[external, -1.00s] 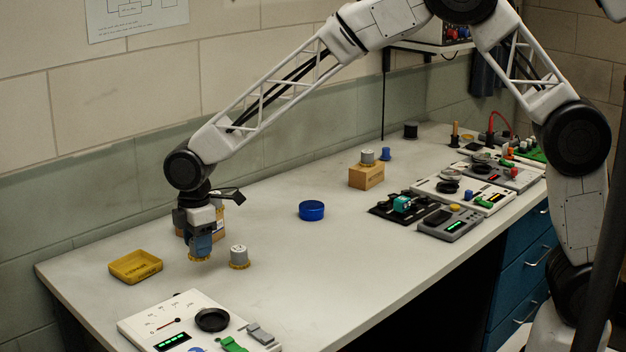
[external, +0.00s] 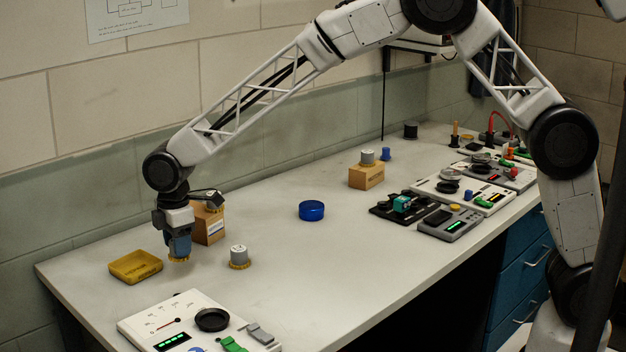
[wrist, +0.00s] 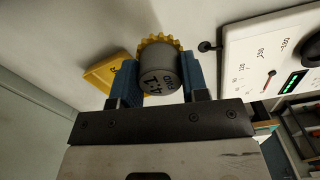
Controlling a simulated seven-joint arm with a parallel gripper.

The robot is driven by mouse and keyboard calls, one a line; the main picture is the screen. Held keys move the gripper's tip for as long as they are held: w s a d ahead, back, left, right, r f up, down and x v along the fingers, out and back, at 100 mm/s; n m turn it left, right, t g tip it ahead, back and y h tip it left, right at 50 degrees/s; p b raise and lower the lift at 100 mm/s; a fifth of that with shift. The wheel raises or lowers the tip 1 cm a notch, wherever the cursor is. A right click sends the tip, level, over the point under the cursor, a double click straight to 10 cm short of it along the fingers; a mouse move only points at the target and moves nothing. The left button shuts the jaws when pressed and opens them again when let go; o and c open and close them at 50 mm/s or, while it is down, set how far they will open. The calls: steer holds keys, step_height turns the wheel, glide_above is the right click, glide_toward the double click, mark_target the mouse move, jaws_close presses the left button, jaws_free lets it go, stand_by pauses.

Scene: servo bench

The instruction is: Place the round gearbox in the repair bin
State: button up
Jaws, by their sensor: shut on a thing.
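My gripper (external: 179,248) is shut on a round gearbox, a grey cylinder with a yellow toothed rim. The held gearbox (wrist: 160,72) shows its dark marked end between the blue fingers in the wrist view. In the external view only its yellow rim shows below the fingers, a little above the bench. The yellow repair bin (external: 135,267) lies just left of my gripper; its inside looks empty. In the wrist view the bin (wrist: 103,74) is partly hidden behind the left finger. The lettering on the bin is too small to read.
A similar gearbox (external: 239,257) stands on the bench right of my gripper. A wooden block (external: 209,226) is behind it. A white test panel (external: 190,325) lies at the front. A blue round container (external: 311,211) stands mid-bench, with clear bench around it.

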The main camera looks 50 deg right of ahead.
glide_above(139, 269)
steer(key=shift+w+f, duration=0.15)
steer(key=shift+f, duration=0.35)
steer(key=shift+f, duration=0.15)
stand_by(0.3)
steer(key=shift+f, duration=1.65)
steer(key=shift+f, duration=0.15)
steer(key=o, duration=0.8)
steer(key=shift+c, duration=0.2)
step_height(139, 269, up, 12)
